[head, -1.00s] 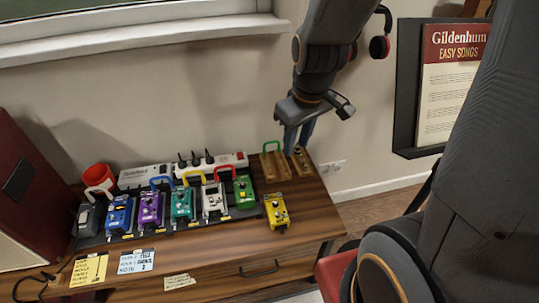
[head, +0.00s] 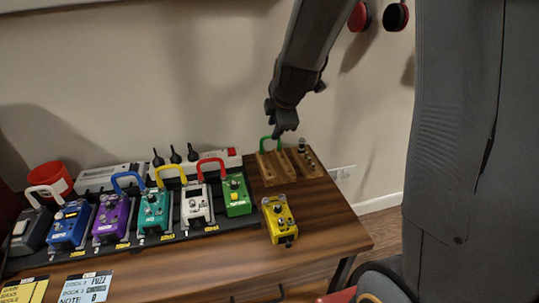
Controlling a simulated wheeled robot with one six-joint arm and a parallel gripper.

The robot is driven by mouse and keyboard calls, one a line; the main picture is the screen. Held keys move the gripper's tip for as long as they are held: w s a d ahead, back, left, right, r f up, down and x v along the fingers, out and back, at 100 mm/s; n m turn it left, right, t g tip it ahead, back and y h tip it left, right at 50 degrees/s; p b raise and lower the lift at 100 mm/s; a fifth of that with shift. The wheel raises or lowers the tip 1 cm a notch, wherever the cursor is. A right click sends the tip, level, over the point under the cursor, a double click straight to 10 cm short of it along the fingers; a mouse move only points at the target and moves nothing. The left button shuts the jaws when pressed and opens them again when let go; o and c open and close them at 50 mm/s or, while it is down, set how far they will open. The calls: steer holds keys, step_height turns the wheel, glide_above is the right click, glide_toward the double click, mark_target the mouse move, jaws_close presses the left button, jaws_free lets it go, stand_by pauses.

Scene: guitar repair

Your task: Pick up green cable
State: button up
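The green cable (head: 265,144) is a short, stiff loop standing at the back left of the wooden rack (head: 268,176), at the back right of the table. My gripper (head: 281,134) is just above and to the right of the loop in the picture, pointing down. Its fingers look dark and small here, and I cannot tell how far apart they are or whether they touch the cable. Part of the loop's right side is hidden by the gripper.
A yellow pedal (head: 279,219) stands right of the pedalboard (head: 165,239), which holds several coloured pedals joined by coloured cables. A white power strip (head: 220,160) with black plugs runs behind them. A dark bottle-like item (head: 301,146) stands on the rack's right part. Bare table lies at front right.

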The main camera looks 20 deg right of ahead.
steer(key=shift+b+x, duration=2.3)
steer(key=shift+x, duration=1.85)
steer(key=shift+r, duration=0.15)
jaws_close()
